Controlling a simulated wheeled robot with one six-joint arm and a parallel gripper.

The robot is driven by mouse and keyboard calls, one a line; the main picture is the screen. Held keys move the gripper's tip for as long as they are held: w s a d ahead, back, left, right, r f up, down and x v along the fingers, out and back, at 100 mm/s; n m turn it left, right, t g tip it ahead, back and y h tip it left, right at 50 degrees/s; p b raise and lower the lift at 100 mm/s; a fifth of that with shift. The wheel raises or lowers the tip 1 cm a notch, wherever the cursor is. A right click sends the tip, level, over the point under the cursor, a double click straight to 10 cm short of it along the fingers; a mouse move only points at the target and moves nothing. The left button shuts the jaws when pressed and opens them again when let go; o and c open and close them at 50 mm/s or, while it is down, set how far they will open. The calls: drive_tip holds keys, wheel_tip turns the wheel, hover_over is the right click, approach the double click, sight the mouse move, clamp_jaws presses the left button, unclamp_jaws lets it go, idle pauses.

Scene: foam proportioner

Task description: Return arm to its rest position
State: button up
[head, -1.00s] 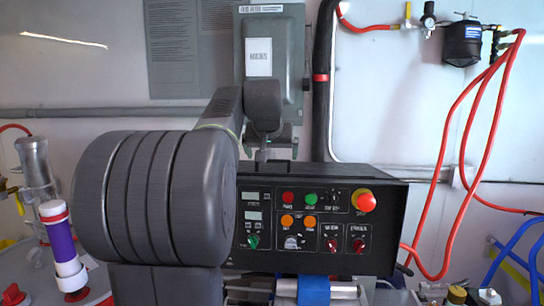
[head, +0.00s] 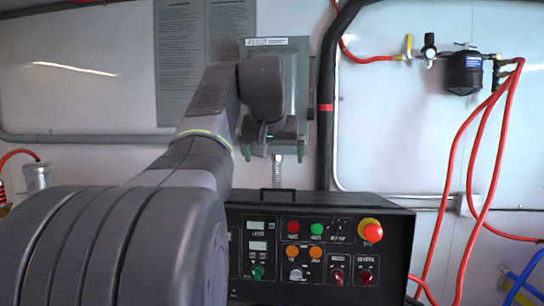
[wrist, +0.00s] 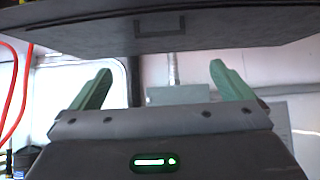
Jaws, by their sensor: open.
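My gripper (head: 273,150) is in the middle of the head view, partly behind my own arm. It hangs in front of the grey wall cabinet (head: 298,80) and above the back of the black control box (head: 390,222). Its two green fingers are spread apart. In the wrist view my gripper (wrist: 159,70) shows both fingers wide apart, with nothing between them. The underside or edge of a dark panel, probably the control box (wrist: 90,36), fills the top of that view.
The box front carries a red knob (head: 371,231) and several buttons. A black filter (head: 464,72) and red hoses (head: 474,180) are on the right wall. A black vertical pipe (head: 326,120) runs beside the cabinet.

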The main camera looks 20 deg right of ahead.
sight(278, 189)
drive_tip(key=x, duration=1.4)
drive_tip(key=shift+w+p, duration=0.15)
drive_tip(key=shift+p, duration=0.25)
drive_tip(key=shift+w+d, duration=0.1)
drive_tip(key=shift+w, duration=0.1)
